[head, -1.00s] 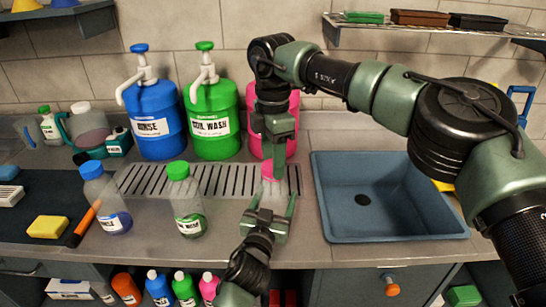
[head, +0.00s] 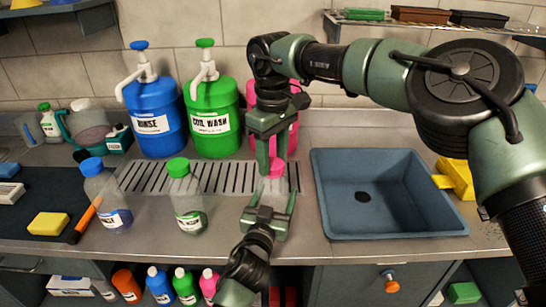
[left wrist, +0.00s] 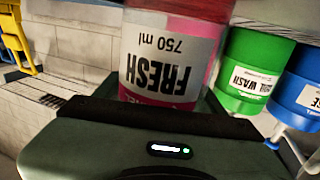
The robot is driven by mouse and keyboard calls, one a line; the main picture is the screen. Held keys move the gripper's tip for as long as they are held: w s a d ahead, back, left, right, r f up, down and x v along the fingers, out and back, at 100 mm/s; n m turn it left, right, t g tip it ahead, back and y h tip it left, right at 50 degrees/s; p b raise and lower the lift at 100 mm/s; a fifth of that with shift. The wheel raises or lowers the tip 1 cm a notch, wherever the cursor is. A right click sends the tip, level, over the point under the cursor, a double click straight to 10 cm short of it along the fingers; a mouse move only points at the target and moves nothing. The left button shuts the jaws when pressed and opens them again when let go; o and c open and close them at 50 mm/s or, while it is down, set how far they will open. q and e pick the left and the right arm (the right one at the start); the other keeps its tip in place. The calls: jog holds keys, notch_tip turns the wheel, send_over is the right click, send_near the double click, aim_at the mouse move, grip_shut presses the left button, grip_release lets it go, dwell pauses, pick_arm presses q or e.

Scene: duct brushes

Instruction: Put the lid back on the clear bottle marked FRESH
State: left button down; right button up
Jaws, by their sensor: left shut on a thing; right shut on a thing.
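The clear FRESH bottle (left wrist: 172,65) appears upside down in the left wrist view, its label facing the camera. My left gripper (head: 269,200) is shut on the bottle above the counter; its fingers and body cover much of it. The pink lid (head: 276,168) is directly above in the head view, between the fingers of my right gripper (head: 272,162), which points down from above. The lid is at the bottle's top. Whether it is seated or slightly apart I cannot tell; that end is hidden in the left wrist view.
A blue-capped bottle (head: 103,190) and a green-capped bottle (head: 183,190) stand to the left. Blue (head: 154,115), green (head: 211,118) and pink (head: 292,130) jugs stand behind, the pink one partly hidden. The blue sink (head: 385,228) is empty on the right.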

dwell(0.3)
jog(key=o, duration=1.3)
jog(key=shift+r, duration=2.3)
jog(key=shift+c, duration=0.6)
